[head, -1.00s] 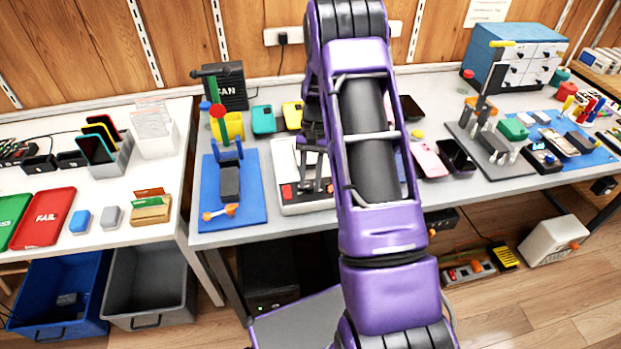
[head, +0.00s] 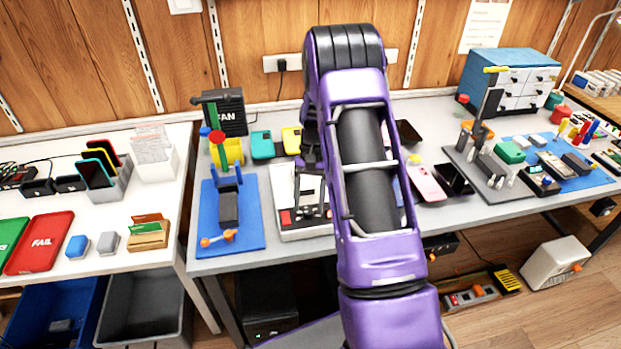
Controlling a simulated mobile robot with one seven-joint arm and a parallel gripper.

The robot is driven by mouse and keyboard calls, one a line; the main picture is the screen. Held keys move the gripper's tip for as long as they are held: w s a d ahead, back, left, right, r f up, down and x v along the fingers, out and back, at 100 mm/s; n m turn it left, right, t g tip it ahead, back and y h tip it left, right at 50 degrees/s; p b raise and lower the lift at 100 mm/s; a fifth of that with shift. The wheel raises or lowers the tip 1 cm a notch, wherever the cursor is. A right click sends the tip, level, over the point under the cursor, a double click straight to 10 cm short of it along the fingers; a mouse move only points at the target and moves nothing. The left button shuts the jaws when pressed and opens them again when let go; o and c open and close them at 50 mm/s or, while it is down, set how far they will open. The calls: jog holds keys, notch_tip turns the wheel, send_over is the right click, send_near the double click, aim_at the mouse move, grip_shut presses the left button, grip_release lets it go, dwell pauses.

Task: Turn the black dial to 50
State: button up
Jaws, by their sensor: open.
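A white device (head: 284,184) with a red square button (head: 285,217) stands on the grey workbench, left of my arm. My gripper (head: 314,208) is over the right part of this device, pointing down. Its dark fingers look apart, with nothing seen between them. I cannot make out the black dial; dark shapes near the fingers blend with the gripper. I cannot tell whether the fingers touch the device. My purple arm hides the area to the device's right.
A blue mat (head: 248,236) with a black and blue fixture lies left of the device. Teal (head: 262,144) and yellow (head: 292,140) phones stand behind it. A pink phone (head: 426,184) lies right of my arm. A dark fixture plate (head: 480,180) stands farther right.

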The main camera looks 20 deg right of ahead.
jog(key=p+v, duration=0.1)
jog(key=v, duration=1.5)
jog(key=shift+r, duration=0.4)
